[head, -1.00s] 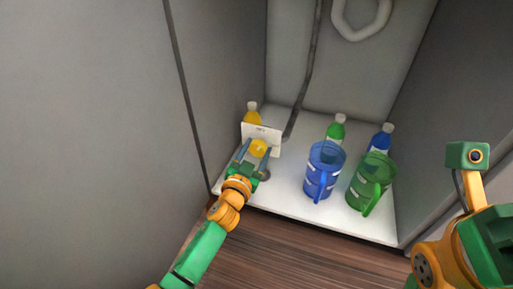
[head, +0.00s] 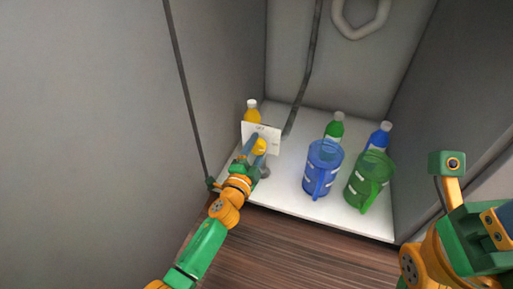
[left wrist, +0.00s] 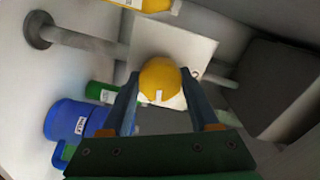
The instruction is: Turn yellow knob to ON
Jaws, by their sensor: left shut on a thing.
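The yellow knob (head: 260,146) sits on the front of an upright white panel (head: 254,128) in the cabinet's left part. My left gripper (head: 255,147) is shut on the knob, one blue-grey finger on each side. In the left wrist view the round yellow knob (left wrist: 160,80) lies between the fingertips of the left gripper (left wrist: 162,98), with the white panel (left wrist: 186,50) behind it. A small white mark shows on the knob's face. The panel's lettering is too small to read. My right arm shows at the right edge, but its fingers are out of view.
A blue pitcher (head: 322,168) and a green pitcher (head: 369,181) stand right of the panel. Green (head: 335,127) and blue (head: 379,137) bottles stand behind them, and a yellow bottle (head: 252,111) stands behind the panel. Cabinet walls enclose both sides.

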